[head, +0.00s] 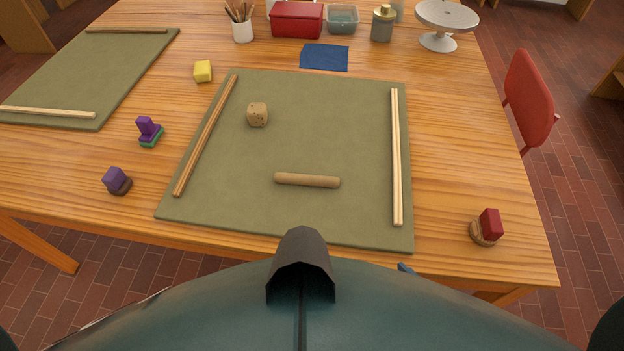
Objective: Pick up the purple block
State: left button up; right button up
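A purple block (113,177) sits on a small dark brown round base (121,189) near the table's left front edge. A second purple piece (147,126), darker and L-shaped, stands on a green piece (152,139) a little farther back and to the right. I cannot tell whether it is one part or several. Neither of my grippers shows in the head view, so nothing is seen touching either purple thing.
An olive mat (330,110) holds a tan cube (257,115), a short rod (307,181) and long sticks. A yellow block (203,71) lies behind. A red block (490,223) sits on a round base at right. A red chair (528,98) stands beside the table (455,150).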

aim_at(115, 181)
jog(key=u, duration=1.4)
